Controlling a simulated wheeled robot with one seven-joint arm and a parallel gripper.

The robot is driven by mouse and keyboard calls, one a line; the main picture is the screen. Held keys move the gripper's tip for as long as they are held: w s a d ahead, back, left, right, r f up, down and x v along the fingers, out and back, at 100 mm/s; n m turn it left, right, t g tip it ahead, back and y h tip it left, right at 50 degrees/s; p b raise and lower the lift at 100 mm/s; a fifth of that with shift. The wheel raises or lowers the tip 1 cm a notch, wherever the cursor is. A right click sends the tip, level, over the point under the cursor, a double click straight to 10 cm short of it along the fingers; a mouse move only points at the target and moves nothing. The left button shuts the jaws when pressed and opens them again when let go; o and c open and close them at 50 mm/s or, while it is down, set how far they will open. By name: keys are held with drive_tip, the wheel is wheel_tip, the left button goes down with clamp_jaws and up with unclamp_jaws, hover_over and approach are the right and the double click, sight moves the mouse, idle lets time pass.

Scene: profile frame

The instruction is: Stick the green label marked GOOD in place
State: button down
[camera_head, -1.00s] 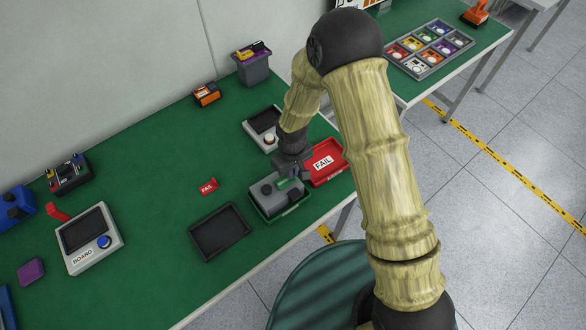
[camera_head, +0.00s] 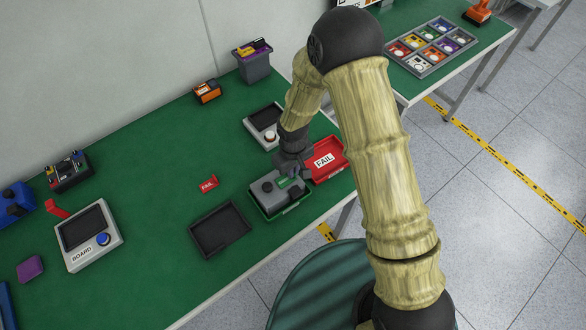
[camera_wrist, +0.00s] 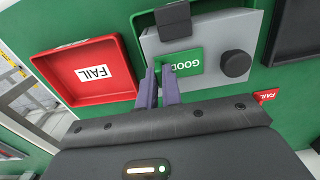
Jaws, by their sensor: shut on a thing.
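The green label marked GOOD (camera_wrist: 183,62) lies flat over the face of a grey device (camera_wrist: 213,88) in the wrist view. My gripper (camera_wrist: 160,72) is shut on the label's edge, its fingertips at the device surface. In the head view the grey device (camera_head: 265,193) sits in a green tray (camera_head: 285,214), with the green label (camera_head: 287,183) showing on its upper side beside my gripper (camera_head: 292,172). Whether the label's underside touches the device cannot be told.
A red FAIL tray (camera_head: 335,170) stands right beside the green tray. A red FAIL label (camera_head: 208,184) and an empty black tray (camera_head: 219,231) lie to the left. A grey device with a dark screen (camera_head: 262,121) is behind.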

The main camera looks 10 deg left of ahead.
drive_tip(key=c, duration=1.5)
unclamp_jaws()
drive_tip(key=shift+r, duration=0.1)
wheel_tip(320, 180, up, 17)
drive_tip(key=b, duration=0.2)
drive_tip(key=shift+r, duration=0.2)
wheel_tip(320, 180, up, 7)
drive_tip(key=p, duration=0.6)
idle(0.7)
drive_tip(key=shift+f, duration=0.1)
